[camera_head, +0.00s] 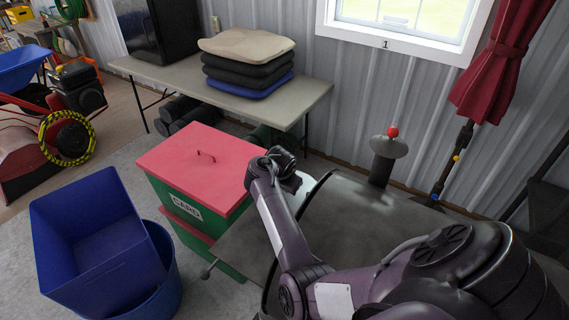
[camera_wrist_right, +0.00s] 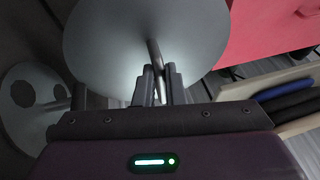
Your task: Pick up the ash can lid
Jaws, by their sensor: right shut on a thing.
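The ash can lid (camera_wrist_right: 120,40) is a round, smooth grey disc with a thin metal handle, filling the upper middle of the right wrist view. My right gripper (camera_wrist_right: 160,85) is shut on the handle, with the disc beyond the fingertips. In the head view my right arm reaches in from the lower right to beside the red-topped box, and its wrist hides the fingers. A pale grey edge beside the wrist may be the lid (camera_head: 305,184). My left gripper is not in view.
A red-topped green box (camera_head: 195,160) stands left of my wrist. A dark grey drum-like body (camera_head: 345,215) lies under my arm. Blue bins (camera_head: 90,235) stand at lower left. A table (camera_head: 285,105) with stacked cushions (camera_head: 246,60) is behind. Another grey disc (camera_wrist_right: 35,95) is at left.

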